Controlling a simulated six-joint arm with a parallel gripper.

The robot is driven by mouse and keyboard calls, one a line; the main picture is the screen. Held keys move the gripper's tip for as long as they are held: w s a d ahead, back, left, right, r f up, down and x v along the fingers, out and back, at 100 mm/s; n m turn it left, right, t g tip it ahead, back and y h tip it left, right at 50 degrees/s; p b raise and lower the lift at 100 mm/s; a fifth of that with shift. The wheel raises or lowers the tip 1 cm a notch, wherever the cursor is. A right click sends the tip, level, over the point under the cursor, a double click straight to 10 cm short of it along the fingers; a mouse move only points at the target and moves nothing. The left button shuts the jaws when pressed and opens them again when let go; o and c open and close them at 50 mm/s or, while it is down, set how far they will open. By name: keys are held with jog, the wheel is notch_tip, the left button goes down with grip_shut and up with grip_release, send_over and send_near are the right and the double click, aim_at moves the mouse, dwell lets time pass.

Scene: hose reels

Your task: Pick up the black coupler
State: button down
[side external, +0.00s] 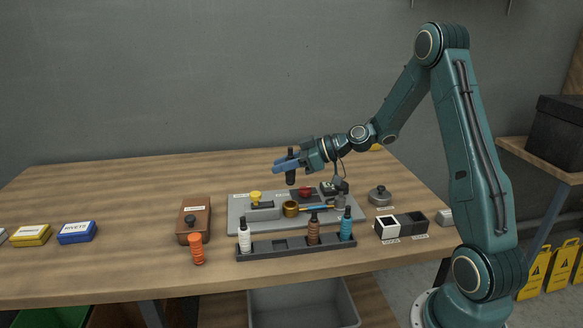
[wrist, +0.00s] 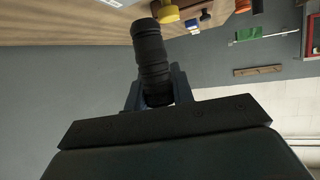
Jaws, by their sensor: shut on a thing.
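The black coupler (side external: 291,172) is a dark, ribbed cylinder held upright in the air above the grey tray on the table. My gripper (side external: 288,165) is shut on it, with the blue-grey fingers reaching in from the right. In the wrist view the coupler (wrist: 151,55) stands out from between the fingers of my gripper (wrist: 157,92), its ribbed body tilted slightly and its far end near the top edge. The part between the fingers is partly hidden.
Below is the grey tray (side external: 236,224) with a yellow knob (side external: 255,197), a brass cup (side external: 290,209) and a red knob (side external: 305,192). In front, a dark rack (side external: 270,249) holds white, brown and blue bottles. An orange coupler (side external: 197,249) stands left. The table's back left is clear.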

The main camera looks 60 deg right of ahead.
notch_tip(320, 180, up, 11)
jog(key=shift+r, duration=0.2)
jog(key=shift+f, duration=0.1)
dwell(0.6)
